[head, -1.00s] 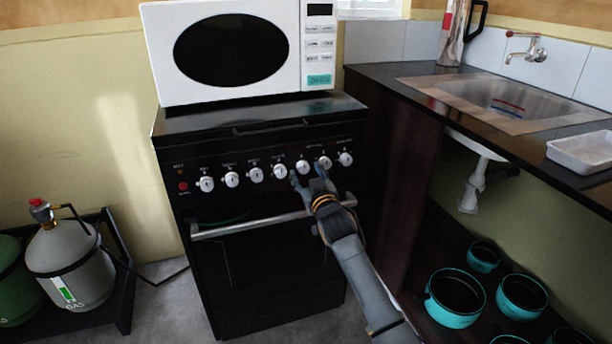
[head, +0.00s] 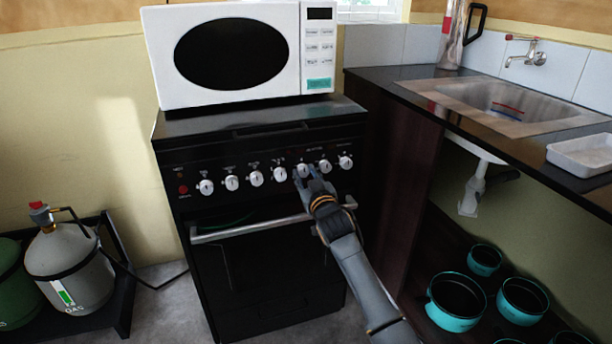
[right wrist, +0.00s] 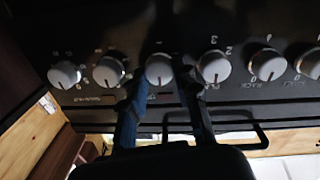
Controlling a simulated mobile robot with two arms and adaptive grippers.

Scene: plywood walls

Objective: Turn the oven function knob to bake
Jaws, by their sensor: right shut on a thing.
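The black stove (head: 270,250) has a row of several white knobs along its front panel. My right gripper (head: 306,172) is at the panel, its fingers shut on the third knob from the right (head: 302,170). In the right wrist view the gripper (right wrist: 162,84) has one dark finger on each side of this white knob (right wrist: 159,69). The knob's pointer position and the small label by it are too unclear to read. My left gripper is not in view.
The oven door handle (head: 240,231) runs just below the knobs. A white microwave (head: 235,90) stands on the stove. A counter with a sink (head: 500,100) is to the right, with teal pots (head: 456,318) below. A gas bottle (head: 72,262) stands at the left.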

